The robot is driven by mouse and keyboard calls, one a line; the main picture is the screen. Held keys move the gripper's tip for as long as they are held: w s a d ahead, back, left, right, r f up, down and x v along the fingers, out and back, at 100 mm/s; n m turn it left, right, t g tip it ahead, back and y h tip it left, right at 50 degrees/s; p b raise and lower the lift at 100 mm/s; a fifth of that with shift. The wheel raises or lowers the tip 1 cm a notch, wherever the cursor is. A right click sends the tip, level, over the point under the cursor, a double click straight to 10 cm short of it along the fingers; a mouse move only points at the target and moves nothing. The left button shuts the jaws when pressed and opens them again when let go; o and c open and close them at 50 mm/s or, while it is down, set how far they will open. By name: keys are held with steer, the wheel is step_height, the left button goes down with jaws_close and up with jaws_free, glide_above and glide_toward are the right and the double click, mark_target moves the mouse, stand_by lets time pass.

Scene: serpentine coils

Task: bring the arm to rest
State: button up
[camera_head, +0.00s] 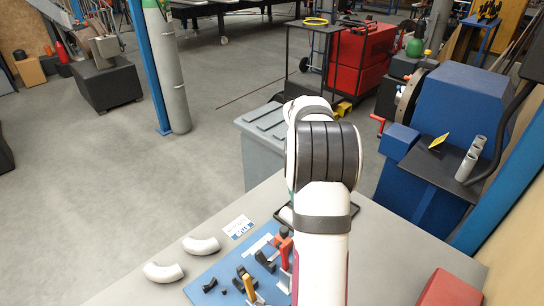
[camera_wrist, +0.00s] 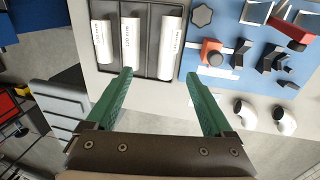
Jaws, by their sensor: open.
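My gripper (camera_wrist: 160,74) shows in the wrist view with its two green fingers spread wide and nothing between them. The height of the fingers above the tray cannot be told. In the head view my white and black arm rises over the table (camera_head: 390,270), and it hides the gripper and most of the tray (camera_head: 354,211).
A blue mat (camera_head: 205,290) carries clamps and small dark blocks. Two pale pipe elbows (camera_head: 201,246) (camera_head: 163,272) lie left of it. A red block (camera_head: 450,290) sits at the table's right. A grey bin (camera_head: 262,140) and blue machine (camera_head: 465,110) stand beyond the table.

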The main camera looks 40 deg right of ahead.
steer(key=s+a+r+m+y, duration=0.15)
steer(key=a+r, duration=0.25)
steer(key=a, duration=1)
steer(key=s+a+r+m+y, duration=0.1)
steer(key=s+a+r, duration=0.15)
steer(key=a, duration=1.15)
steer(key=s+a+f+m+y, duration=0.1)
steer(key=s+a+f+m, duration=0.1)
steer(key=s+a, duration=1)
steer(key=shift+s+a+m, duration=0.3)
steer(key=shift+s+m, duration=0.25)
steer(key=shift+s, duration=0.5)
